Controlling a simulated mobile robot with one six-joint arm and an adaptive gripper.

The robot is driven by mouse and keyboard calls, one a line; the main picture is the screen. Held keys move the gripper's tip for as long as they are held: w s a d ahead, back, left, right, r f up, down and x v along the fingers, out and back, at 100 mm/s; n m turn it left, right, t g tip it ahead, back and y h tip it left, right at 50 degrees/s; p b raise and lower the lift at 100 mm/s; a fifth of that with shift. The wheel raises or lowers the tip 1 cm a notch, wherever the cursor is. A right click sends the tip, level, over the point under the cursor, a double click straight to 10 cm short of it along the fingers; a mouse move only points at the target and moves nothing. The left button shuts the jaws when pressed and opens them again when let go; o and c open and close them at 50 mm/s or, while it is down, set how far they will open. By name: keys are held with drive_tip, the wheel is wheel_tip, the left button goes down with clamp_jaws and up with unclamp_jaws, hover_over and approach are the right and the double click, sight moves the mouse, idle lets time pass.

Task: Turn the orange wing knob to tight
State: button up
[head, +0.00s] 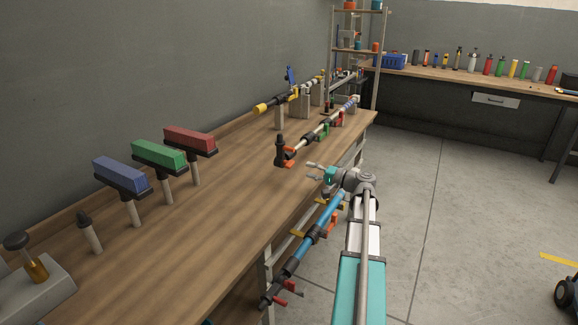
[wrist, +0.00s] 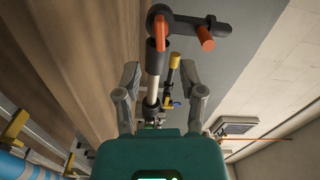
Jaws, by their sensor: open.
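An orange part that looks like the wing knob (wrist: 160,34) sits on the black end fitting (wrist: 185,24) of a pale rod, at the top of the wrist view. A second orange piece (wrist: 206,40), short and round, sticks out from the same fitting; which one is the wing knob I cannot tell for sure. In the head view the fitting (head: 280,151) with orange parts (head: 290,155) stands at the near end of the rod, above the bench. My gripper (head: 314,171) is open and empty, to the right of it and apart; its two fingers (wrist: 165,82) also show in the wrist view.
The wooden bench (head: 230,190) carries blue (head: 120,173), green (head: 158,155) and red (head: 190,140) blocks on posts. A blue pole (head: 318,232) with red clamps runs along its front edge. A yellow-tipped rod (head: 262,107) lies behind. Open floor (head: 460,220) is to the right.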

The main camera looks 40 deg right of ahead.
sight(292, 165)
drive_tip(key=x, duration=0.8)
drive_tip(key=shift+w+a, duration=0.1)
drive_tip(key=shift+w, duration=0.1)
clamp_jaws()
